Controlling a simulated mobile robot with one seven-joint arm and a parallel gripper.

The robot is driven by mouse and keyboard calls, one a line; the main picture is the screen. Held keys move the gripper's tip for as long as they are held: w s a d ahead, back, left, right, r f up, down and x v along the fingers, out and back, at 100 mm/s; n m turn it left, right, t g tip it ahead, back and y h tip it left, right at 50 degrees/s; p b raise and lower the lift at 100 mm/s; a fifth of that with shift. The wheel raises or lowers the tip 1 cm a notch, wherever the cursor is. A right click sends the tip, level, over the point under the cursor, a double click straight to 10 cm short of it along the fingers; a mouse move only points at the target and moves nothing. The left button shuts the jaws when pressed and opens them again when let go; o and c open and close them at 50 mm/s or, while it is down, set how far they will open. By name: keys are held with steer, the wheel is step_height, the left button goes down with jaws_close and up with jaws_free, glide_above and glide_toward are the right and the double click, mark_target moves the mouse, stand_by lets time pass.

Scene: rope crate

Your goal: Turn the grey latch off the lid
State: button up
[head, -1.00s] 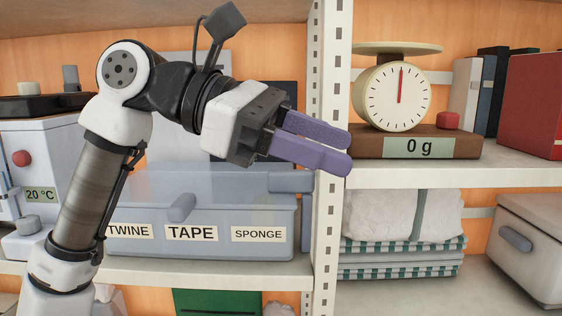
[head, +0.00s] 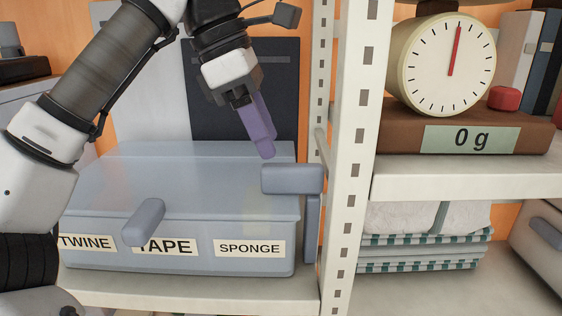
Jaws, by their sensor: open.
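The grey-blue crate (head: 200,268) stands on the left shelf with its translucent lid (head: 185,180) down. The grey latch (head: 292,179) is at the crate's right end; its block reaches over the right edge of the lid, on top of an upright post (head: 311,228). My gripper (head: 265,150) points down with its purple fingers just above and behind the latch's left end. One finger mostly hides the other; the gripper is open with nothing visible between the fingers. I cannot tell whether a fingertip touches the latch.
A rounded grey handle (head: 144,222) sticks out at the lid's front. The white perforated shelf upright (head: 349,160) stands close to the right of the latch. A dial scale (head: 443,65) on a brown base and folded cloths (head: 425,250) are beyond it. A dark panel (head: 225,100) stands behind the crate.

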mark_target(280, 165)
steer(key=shift+p+x, duration=0.35)
steer(key=shift+x, duration=2.8)
steer(key=shift+s, duration=0.1)
steer(key=shift+c, duration=0.4)
jaws_close()
